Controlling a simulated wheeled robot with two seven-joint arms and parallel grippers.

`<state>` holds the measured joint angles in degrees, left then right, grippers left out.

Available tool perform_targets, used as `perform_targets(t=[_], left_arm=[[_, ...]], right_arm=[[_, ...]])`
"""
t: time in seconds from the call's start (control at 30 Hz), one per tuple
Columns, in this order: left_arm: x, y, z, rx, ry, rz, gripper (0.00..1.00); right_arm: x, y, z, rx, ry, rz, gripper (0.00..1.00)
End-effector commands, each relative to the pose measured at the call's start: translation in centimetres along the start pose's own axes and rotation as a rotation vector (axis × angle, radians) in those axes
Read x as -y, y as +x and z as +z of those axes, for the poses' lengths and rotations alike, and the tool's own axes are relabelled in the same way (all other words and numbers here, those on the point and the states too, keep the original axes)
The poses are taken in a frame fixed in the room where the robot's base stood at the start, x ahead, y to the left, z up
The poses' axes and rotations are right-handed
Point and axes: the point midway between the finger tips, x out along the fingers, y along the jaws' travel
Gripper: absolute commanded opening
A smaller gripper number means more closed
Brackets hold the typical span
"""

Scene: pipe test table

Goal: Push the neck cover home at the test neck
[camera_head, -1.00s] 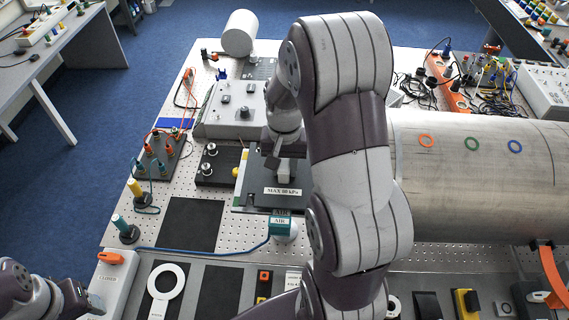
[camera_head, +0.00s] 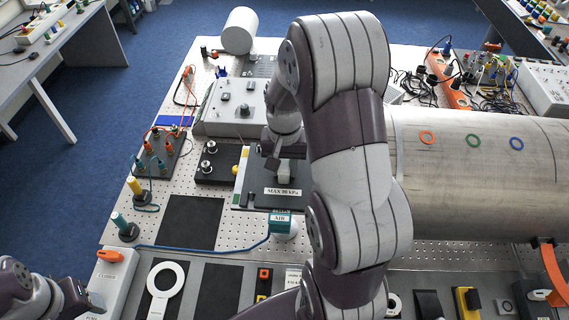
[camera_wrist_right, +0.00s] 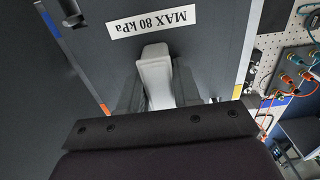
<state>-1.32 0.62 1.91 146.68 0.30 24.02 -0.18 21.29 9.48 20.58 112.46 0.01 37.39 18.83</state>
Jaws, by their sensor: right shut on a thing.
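A dark plate labelled "MAX 80 kPa" (camera_head: 262,199) lies on the table left of my right forearm; I take it for the neck cover. A pale grey handle (camera_head: 284,174) stands on it. In the right wrist view, the plate (camera_wrist_right: 215,35) fills the middle and the handle (camera_wrist_right: 155,75) rises between the dark fingers of my right gripper (camera_wrist_right: 157,92), which is shut on it. My right gripper (camera_head: 276,160) is partly hidden in the head view. I cannot tell the test neck apart. My left gripper (camera_head: 84,300) is at the lower left, away from the plate.
A large metal pipe (camera_head: 475,180) lies right of my right arm. A teal-capped "AIR" fitting (camera_head: 281,225) with a blue hose is just in front of the plate. A grey control box (camera_head: 235,108) stands behind it, a black block (camera_head: 215,165) to its left. A dark pad (camera_head: 190,222) is bare.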

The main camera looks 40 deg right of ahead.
Motion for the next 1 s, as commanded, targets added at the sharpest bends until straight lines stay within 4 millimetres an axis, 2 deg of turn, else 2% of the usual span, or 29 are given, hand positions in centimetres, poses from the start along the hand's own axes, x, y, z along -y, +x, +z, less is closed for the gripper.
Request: perform_targets(t=[0.03,0.1,0.47,0.57,0.67,0.77,0.8,0.9,1.0], left_arm=[[0.0,0.0,0.0,0.000,0.000,0.000,0.59],[0.0,0.0,0.0,0.000,0.000,0.000,0.59],[0.0,0.4,0.0,0.000,0.000,0.000,0.59],[0.0,1.2,0.1,0.000,0.000,0.000,0.59],[0.0,2.2,0.3,0.000,0.000,0.000,0.59],[0.0,1.0,0.1,0.001,0.000,0.000,0.59],[0.0,-1.1,-0.1,0.001,0.000,0.000,0.59],[0.0,-2.6,-0.3,-0.001,0.000,0.000,0.59],[0.0,-3.2,-0.4,-0.001,0.000,0.000,0.59]], right_arm=[[0.0,0.0,0.0,-0.001,0.000,0.000,0.39],[0.0,0.0,0.0,-0.001,0.000,0.000,0.61],[0.0,-0.5,-0.1,-0.001,0.000,0.000,0.62],[0.0,-2.3,-0.1,-0.007,0.000,-0.002,0.62],[0.0,-5.0,-0.1,-0.009,0.000,-0.003,0.62],[0.0,-8.7,0.0,-0.004,0.000,-0.001,0.62],[0.0,-10.6,0.0,0.000,0.000,0.000,0.62],[0.0,-12.1,0.0,0.001,0.000,0.000,0.62],[0.0,-12.8,0.0,0.000,0.000,0.000,0.62]])
